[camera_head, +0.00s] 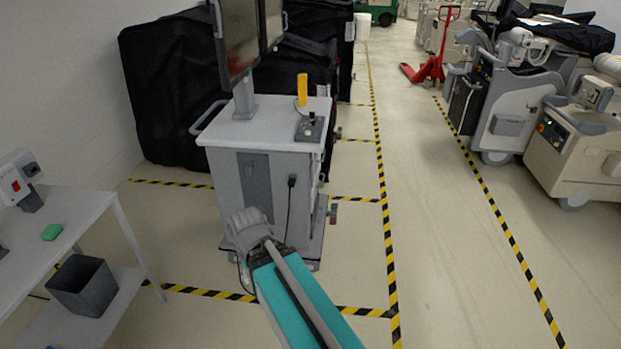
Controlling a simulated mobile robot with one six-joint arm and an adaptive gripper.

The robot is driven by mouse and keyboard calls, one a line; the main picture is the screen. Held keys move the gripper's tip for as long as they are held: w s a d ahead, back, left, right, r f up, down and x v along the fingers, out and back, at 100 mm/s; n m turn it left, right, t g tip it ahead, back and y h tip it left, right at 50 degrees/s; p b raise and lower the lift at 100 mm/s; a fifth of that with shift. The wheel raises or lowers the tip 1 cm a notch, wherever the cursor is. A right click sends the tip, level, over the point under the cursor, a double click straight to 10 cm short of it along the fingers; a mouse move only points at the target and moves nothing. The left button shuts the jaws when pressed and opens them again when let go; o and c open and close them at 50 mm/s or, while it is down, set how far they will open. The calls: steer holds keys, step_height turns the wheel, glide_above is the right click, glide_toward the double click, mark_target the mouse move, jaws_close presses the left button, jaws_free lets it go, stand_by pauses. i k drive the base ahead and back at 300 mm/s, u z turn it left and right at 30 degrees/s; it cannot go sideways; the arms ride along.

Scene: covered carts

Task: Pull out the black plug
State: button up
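A small black plug (292,181) sits in the front face of a grey-white cart (228,180), right of a darker grey panel. A thin black cable runs down from it along the cart's front. My arm reaches up from the bottom of the view, and its grey end (248,228) is in front of the cart's lower left part. That end appears below and left of the plug, apart from it in the picture. The fingers cannot be made out, so whether my gripper is open or shut does not show. The depth gap to the cart is unclear.
The cart carries monitors (238,38) and a yellow-handled device (302,90). A white table (85,212) with a grey bin (84,287) below stands at left. Black-covered equipment is behind. The aisle right of the striped tape is clear; more machines (508,110) line its far side.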

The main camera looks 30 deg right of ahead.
mark_target(291, 184)
steer(key=z, duration=0.5)
steer(key=i, duration=1.05)
steer(key=z, duration=0.05)
steer(key=k, duration=0.6)
steer(key=z, duration=0.1)
